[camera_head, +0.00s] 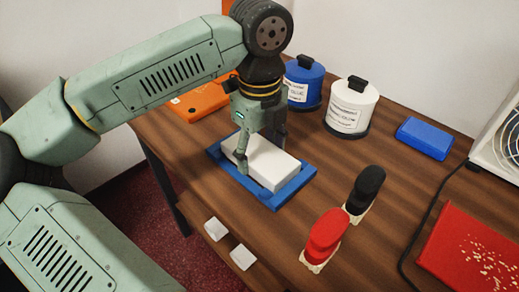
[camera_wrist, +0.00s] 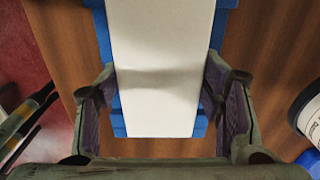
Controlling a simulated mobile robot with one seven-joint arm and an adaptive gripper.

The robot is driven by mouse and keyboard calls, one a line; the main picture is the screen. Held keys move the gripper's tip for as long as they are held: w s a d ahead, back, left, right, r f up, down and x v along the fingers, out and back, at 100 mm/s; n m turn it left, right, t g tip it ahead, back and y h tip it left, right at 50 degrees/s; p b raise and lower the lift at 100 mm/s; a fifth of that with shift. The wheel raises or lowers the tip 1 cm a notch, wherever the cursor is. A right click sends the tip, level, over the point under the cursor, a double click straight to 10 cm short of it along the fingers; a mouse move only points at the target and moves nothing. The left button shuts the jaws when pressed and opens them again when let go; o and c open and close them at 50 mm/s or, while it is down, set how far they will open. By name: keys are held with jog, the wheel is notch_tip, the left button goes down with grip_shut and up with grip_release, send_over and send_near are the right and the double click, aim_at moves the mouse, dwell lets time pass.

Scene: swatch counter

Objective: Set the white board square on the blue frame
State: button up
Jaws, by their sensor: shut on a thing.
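The white board (camera_head: 272,167) is a thick, pale block over the blue frame (camera_head: 291,194), in the middle of the wooden table. My gripper (camera_head: 261,150) points down with one finger on each long side of the board. In the wrist view the board (camera_wrist: 163,75) runs between the fingers of my gripper (camera_wrist: 160,88), and blue strips of the frame (camera_wrist: 117,127) show at both sides of it. Their long sides look roughly parallel. The board's top stands above the frame's rim. I cannot tell whether its underside touches the frame.
Blue (camera_head: 304,82) and white (camera_head: 351,106) canisters stand behind the frame. An orange item (camera_head: 205,100) lies back left, a blue box (camera_head: 424,138) right. Bare table lies right of the frame.

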jog(key=o, duration=1.4)
jog(key=shift+c, duration=0.2)
jog(key=shift+r, duration=0.1)
